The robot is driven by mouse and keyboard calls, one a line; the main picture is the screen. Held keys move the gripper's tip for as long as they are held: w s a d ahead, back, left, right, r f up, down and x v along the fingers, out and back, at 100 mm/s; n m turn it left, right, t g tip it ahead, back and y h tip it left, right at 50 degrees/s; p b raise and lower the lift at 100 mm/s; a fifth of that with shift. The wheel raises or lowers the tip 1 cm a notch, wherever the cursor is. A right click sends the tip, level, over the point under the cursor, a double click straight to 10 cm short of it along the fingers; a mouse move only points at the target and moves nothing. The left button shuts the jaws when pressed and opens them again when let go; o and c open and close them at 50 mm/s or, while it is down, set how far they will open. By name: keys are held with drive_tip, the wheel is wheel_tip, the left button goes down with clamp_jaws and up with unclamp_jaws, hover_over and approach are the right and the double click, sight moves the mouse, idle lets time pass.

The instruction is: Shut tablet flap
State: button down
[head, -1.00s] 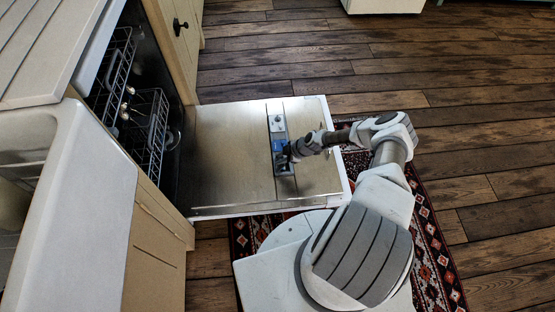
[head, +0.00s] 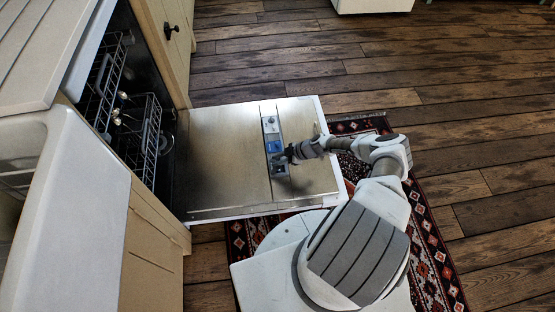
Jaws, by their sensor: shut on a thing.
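The dispenser panel (head: 270,125) is a grey strip set in the inner face of the open dishwasher door (head: 220,150). A small blue patch (head: 274,146) shows near its middle, with a pale round part above it. My gripper (head: 281,161) is at the lower half of the panel, just below the blue patch, reaching in from the right. It is shut on a small dark part there, which looks to be the tablet flap. The fingers cover most of this part, so its exact angle cannot be told.
The door lies folded down flat, its free edge towards my arm. Wire racks (head: 150,135) stand inside the dishwasher at the left. A worktop with a sink (head: 75,215) is at lower left. A patterned rug (head: 433,240) lies on the wooden floor, open at the right.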

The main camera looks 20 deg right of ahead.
drive_tip(key=c, duration=0.7)
unclamp_jaws()
drive_tip(key=p+v, duration=0.5)
drive_tip(key=v, duration=1.2)
drive_tip(key=shift+s+d+r, duration=0.1)
drive_tip(key=shift+r, duration=0.05)
